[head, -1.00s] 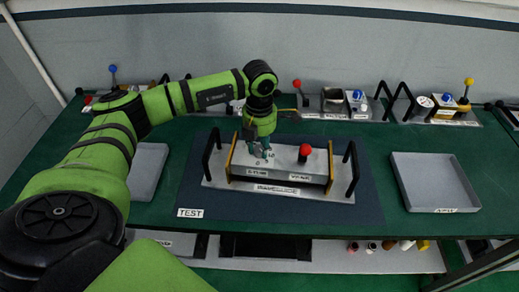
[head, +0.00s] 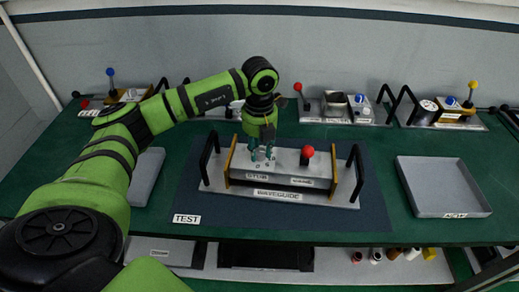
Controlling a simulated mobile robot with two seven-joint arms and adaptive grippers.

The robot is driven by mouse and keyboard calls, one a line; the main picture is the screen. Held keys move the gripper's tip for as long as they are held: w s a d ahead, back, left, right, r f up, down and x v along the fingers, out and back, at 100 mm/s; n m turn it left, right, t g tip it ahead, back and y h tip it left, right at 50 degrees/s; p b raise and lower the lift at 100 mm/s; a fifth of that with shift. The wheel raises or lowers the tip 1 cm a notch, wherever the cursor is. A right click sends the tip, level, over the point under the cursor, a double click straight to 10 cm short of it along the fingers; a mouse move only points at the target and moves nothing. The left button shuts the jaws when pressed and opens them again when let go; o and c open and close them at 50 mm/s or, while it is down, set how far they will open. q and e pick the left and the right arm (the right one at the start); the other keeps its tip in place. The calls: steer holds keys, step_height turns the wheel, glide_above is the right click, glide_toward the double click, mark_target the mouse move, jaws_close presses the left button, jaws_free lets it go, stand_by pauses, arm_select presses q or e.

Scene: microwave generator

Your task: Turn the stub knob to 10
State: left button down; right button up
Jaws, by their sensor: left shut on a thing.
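The waveguide unit (head: 320,181) is a grey box on a plate with black side handles, standing on the dark blue test mat (head: 215,226). The stub knob (head: 262,155) is on the left part of its top, above the label reading STUB. My left gripper (head: 262,153) points down onto it, with its fingers shut around the knob. The fingers hide much of the knob, and its scale is too small to read. A red ball-topped knob (head: 308,151) stands on the right part of the unit. My right gripper is not in view.
A grey tray (head: 398,165) lies at the right, and another (head: 147,177) is partly behind my left arm. Several modules with coloured knobs and black handles line the back. A shelf with small parts (head: 336,263) is below the front edge.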

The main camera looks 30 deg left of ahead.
mark_target(260, 151)
arm_select(q)
steer(key=shift+f+n, duration=0.1)
steer(key=shift+n, duration=0.2)
steer(key=c, duration=0.9)
jaws_free()
steer(key=shift+r, duration=0.2)
step_height(260, 151, up, 12)
steer(key=shift+f, duration=0.15)
